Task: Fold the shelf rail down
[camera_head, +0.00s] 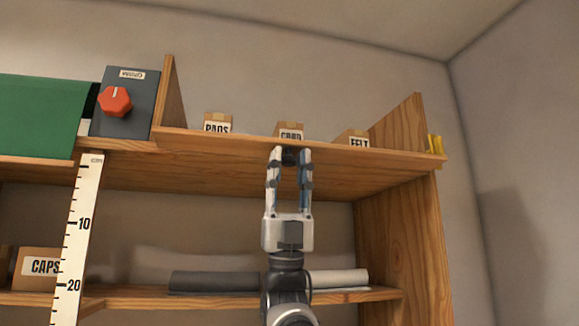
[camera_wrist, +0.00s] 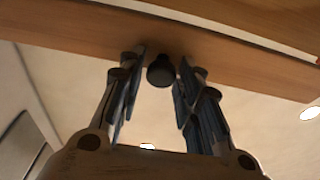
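The shelf rail (camera_head: 220,141) appears to be the long wooden strip along the front edge of the upper shelf; whether it is a separate piece is hard to tell. In the wrist view a wooden strip (camera_wrist: 75,38) crosses the top. A round black knob (camera_wrist: 160,72) sits in front of this strip. My gripper (camera_head: 290,153) is raised to the strip. In the wrist view my gripper (camera_wrist: 162,62) is open, with one finger on each side of the knob. Narrow gaps seem to show beside the knob; contact cannot be told.
Boxes marked PADS (camera_head: 217,123), CARD (camera_head: 290,132) and FELT (camera_head: 358,139) stand behind the strip. A yellow piece (camera_head: 435,145) is at its right end. A grey panel with a red dial (camera_head: 115,101) stands left. Rolls (camera_head: 215,281) lie on the lower shelf.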

